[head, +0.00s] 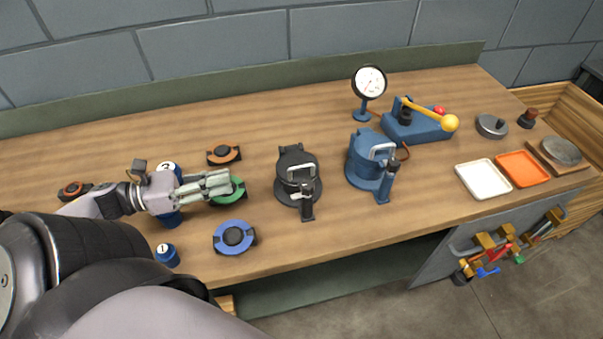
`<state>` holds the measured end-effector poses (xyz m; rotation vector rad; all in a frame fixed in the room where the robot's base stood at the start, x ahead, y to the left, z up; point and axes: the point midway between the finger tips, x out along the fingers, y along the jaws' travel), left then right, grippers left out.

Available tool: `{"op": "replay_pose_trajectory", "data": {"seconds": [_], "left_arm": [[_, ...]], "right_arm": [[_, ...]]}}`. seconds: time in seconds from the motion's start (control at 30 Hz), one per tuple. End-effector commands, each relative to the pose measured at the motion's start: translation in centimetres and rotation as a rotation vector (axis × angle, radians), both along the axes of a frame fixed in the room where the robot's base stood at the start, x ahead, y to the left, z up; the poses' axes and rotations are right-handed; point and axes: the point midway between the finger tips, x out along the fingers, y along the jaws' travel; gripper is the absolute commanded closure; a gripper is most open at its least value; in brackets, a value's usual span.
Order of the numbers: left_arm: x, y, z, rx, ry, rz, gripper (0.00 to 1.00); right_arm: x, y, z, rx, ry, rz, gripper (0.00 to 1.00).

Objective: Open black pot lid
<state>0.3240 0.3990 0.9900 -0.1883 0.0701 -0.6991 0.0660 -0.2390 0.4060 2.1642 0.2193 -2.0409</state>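The black pot (292,165) stands on the workbench in the middle of the head view. Its lid (291,177) looks closed, with a pale metal bail (301,172) across it and a dark upright handle (307,202) at the front. My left gripper (230,182) is to the left of the pot, apart from it, its fingers pointing right over a green disc (239,190). Its fingers lie close together, and I cannot tell whether they are fully shut. My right gripper is not in view.
A similar blue pot (361,160) stands to the right of the black one. A blue disc (234,237), an orange disc (223,154) and blue numbered weights (167,254) surround my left arm. A gauge (369,82), lever block (418,125) and white tray (483,179) are further right.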

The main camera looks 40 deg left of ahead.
Motion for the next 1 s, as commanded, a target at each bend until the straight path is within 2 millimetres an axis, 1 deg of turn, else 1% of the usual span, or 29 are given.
{"op": "replay_pose_trajectory", "data": {"seconds": [0.03, 0.07, 0.17, 0.3, 0.47, 0.8, 1.0], "left_arm": [[0.0, 0.0, -1.0, 0.0, 0.0, 0.0, 0.83], [0.0, 0.0, -1.1, 0.0, 0.0, 0.0, 0.83], [0.2, -0.2, -1.2, -0.001, -0.001, -0.001, 0.83], [1.4, -1.2, -0.9, -0.002, -0.002, -0.003, 0.83], [3.8, -3.2, -0.8, -0.002, -0.004, -0.005, 0.83], [9.5, -8.0, -0.9, 0.001, -0.005, -0.004, 0.83], [11.8, -9.9, -0.9, -0.001, -0.004, -0.001, 0.83]], "right_arm": [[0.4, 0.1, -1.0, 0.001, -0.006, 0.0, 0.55], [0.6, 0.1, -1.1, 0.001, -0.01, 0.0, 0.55], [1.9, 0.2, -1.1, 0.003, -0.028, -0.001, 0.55], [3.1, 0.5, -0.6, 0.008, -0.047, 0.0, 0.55], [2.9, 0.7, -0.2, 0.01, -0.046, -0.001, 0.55], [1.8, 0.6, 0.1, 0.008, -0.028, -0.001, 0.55], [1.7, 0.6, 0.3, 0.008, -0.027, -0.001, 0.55]]}}
